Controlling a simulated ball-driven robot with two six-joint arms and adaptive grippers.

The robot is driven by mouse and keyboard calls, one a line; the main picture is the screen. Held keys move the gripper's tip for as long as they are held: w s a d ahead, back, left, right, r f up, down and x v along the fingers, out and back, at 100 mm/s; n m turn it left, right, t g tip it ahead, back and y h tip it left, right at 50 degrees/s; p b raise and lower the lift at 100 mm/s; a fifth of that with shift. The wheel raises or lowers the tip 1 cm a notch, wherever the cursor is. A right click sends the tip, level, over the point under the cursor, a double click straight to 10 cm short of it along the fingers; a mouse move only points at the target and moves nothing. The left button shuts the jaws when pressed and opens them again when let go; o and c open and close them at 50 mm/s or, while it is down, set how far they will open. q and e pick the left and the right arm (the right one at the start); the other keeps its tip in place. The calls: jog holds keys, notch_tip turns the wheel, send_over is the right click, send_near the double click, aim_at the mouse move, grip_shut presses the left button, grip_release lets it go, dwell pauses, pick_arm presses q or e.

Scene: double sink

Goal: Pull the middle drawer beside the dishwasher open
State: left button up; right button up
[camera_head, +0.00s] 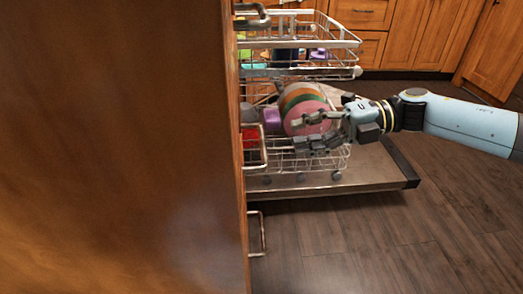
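A large brown wooden cabinet panel (120,150) fills the left of the view, very close. Three metal handles stick out along its right edge: an upper one (252,20), a middle one (265,150) and a lower one (262,235). The drawer fronts behind them are seen nearly edge-on, so I cannot tell any gap there. My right gripper (297,132) comes in from the right with its fingers spread and pointing left. It is empty, a short way right of the middle handle in the picture, in front of the dishwasher racks. My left gripper is out of view.
The dishwasher door (310,185) is folded down, and its lower rack (335,160) is pulled out with plates (300,98) in it. The upper rack (340,42) is also out. Wooden cabinets (415,35) stand behind. The wood floor (400,240) at lower right is clear.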

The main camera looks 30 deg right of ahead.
aim_at(262, 141)
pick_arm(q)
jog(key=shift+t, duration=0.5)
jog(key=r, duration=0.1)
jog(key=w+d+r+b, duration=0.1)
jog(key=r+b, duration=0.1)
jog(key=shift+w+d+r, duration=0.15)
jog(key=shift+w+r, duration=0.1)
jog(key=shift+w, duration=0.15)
pick_arm(e)
jog(key=x, duration=0.8)
jog(key=shift+w+a, duration=0.15)
jog(key=shift+a, duration=0.1)
jog(key=shift+c, duration=0.2)
jog(key=shift+f, duration=0.1)
grip_shut()
